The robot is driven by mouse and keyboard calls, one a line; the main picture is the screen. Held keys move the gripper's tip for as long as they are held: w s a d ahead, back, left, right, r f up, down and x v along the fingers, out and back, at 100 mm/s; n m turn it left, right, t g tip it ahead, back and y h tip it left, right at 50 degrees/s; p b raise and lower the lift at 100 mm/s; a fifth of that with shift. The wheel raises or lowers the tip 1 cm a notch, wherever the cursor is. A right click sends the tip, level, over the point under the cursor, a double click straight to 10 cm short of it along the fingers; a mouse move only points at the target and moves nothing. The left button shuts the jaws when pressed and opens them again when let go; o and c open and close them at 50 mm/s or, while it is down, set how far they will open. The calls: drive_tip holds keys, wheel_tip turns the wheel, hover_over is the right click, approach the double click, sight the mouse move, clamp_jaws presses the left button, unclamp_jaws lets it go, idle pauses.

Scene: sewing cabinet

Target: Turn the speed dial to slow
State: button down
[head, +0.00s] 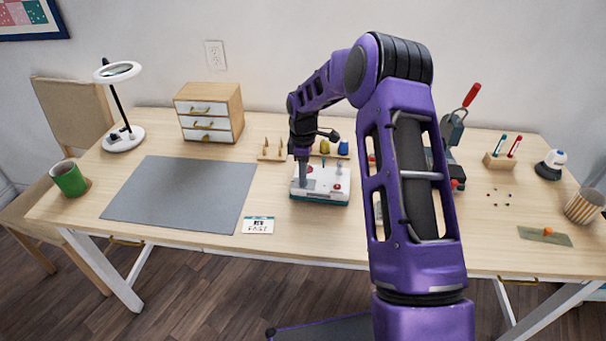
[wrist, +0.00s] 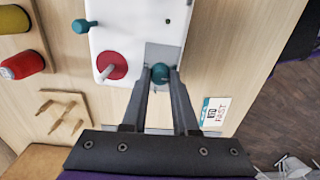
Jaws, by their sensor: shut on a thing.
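A white machine (head: 322,190) with a teal base stands at the middle of the table. In the wrist view, its top (wrist: 128,35) bears a red round dial (wrist: 110,66) with a pale handle, a teal-tipped lever (wrist: 83,26), and a round teal knob (wrist: 160,73) on a grey plate. My gripper (wrist: 160,76) is shut on the teal knob, one finger on each side. The red dial is beside the left finger, apart from it. In the head view, my gripper reaches down over the machine's left part and hides the knob. I cannot tell which control sets speed.
A small card (head: 258,225) with the word FAST lies in front of the machine. A grey mat (head: 180,192) lies left. A wooden peg stand (head: 271,155) and thread spools (head: 343,148) stand behind. A small drawer cabinet (head: 209,112) is at the back left.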

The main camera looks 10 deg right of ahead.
idle(0.4)
drive_tip(key=c, duration=0.7)
unclamp_jaws()
drive_tip(key=shift+r, duration=0.15)
wheel_tip(320, 180, up, 17)
drive_tip(key=shift+r+p, duration=0.1)
drive_tip(key=shift+p, duration=0.55)
